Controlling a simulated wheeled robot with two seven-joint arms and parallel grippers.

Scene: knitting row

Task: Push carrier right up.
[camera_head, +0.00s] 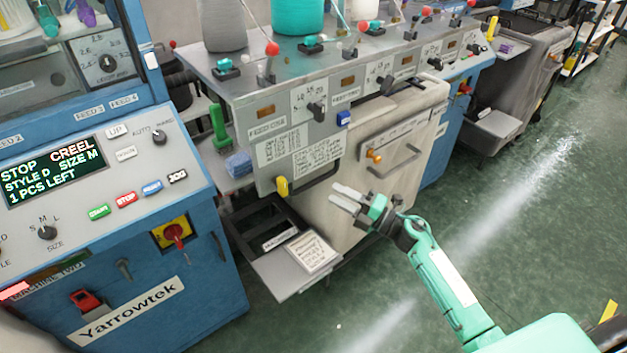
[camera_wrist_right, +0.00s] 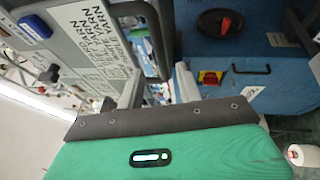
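My right gripper (camera_head: 338,194) reaches in from the lower right. Its two pale fingers are apart with nothing between them, in front of the beige cabinet door (camera_head: 335,232). In the right wrist view the grey fingers (camera_wrist_right: 158,90) stand apart beyond the green gripper body. I cannot tell for certain which part is the carrier. A yellow handle (camera_head: 282,186) sits at the lower edge of the grey creel panel, left of the gripper and apart from it. A green upright handle (camera_head: 218,126) stands farther left, and a blue knob (camera_head: 344,118) is on the panel. My left gripper is not in view.
The blue control machine (camera_head: 170,310) stands at left; its screen (camera_head: 52,171) reads STOP, CREEL. An open grey tray (camera_head: 275,284) juts out below the panel. A door handle (camera_head: 396,163) protrudes right of the gripper. Green floor (camera_head: 530,220) is clear at right.

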